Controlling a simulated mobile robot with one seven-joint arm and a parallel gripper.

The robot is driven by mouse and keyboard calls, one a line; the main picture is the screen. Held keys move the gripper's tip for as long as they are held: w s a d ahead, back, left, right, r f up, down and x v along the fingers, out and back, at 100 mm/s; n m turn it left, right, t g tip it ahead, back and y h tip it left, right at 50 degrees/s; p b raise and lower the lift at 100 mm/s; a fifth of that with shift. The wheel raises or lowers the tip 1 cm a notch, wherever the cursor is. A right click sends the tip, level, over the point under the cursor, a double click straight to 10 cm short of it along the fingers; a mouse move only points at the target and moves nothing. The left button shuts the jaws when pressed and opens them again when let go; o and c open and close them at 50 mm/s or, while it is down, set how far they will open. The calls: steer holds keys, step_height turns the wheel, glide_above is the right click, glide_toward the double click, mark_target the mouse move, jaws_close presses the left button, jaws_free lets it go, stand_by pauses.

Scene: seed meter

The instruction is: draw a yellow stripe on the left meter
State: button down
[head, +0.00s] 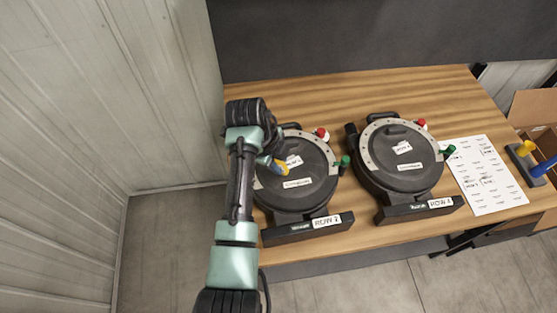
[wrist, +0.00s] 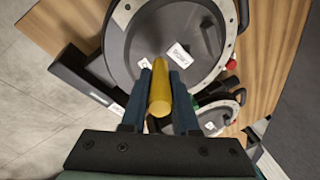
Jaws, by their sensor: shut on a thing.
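The left meter (head: 312,165) is a round dark disc housing with a pale rim, on the wooden table, with a label reading ROW 2 on its front base. It fills much of the wrist view (wrist: 205,25). My gripper (head: 272,162) is over the left part of this meter. In the wrist view my gripper (wrist: 160,82) is shut on a yellow marker (wrist: 160,95), held between its two dark fingers. The marker's far tip points at the meter's dark face, near small white labels. I cannot tell whether the tip touches the face. My arm hides the meter's left edge.
A similar right meter (head: 401,165) stands beside it, with red and green knobs. A printed sheet (head: 485,178) lies further right, by a holder (head: 524,164) with a yellow and a blue marker. A pale panelled wall (head: 75,120) is close on the left.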

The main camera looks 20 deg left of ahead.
steer(key=shift+f, duration=0.4)
steer(key=shift+w+d+b, duration=0.2)
steer(key=shift+w+d, duration=0.5)
steer(key=shift+d, duration=0.25)
steer(key=shift+w+d+b, duration=0.2)
steer(key=shift+w+d, duration=0.45)
steer(key=shift+d, duration=0.3)
stand_by(2.7)
step_height(320, 180, up, 6)
steer(key=p, duration=0.5)
stand_by(0.4)
stand_by(0.4)
